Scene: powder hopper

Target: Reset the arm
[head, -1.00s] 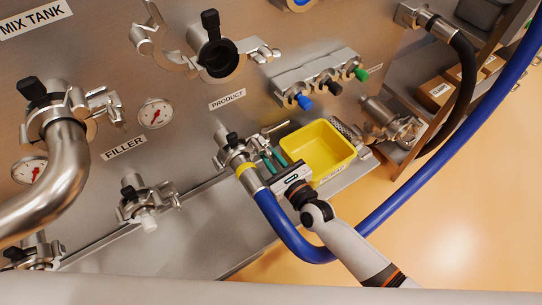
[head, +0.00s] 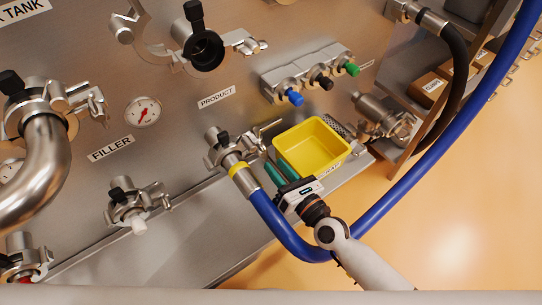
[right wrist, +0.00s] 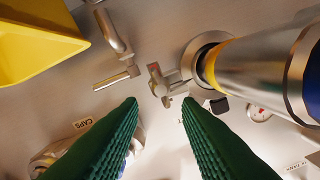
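My right gripper (head: 277,172) is at the panel, between the yellow bin (head: 313,148) and the blue hose (head: 282,226) with its metal end and yellow band. In the right wrist view its green fingers (right wrist: 162,103) stand apart with nothing between them. The metal hose end (right wrist: 255,60) is to the right of the fingers there, and a clamp handle (right wrist: 158,80) lies beyond their tips. The hose end sits at a clamped port (head: 222,148). The yellow bin also shows at upper left in the right wrist view (right wrist: 35,45). My left gripper is out of view.
Blue, black and green buttons (head: 320,82) are above the bin. An open port (head: 203,48) with a clamp is above the PRODUCT label. A steel pipe (head: 45,165) and a gauge (head: 143,110) are at left. Open orange floor (head: 455,230) lies at right.

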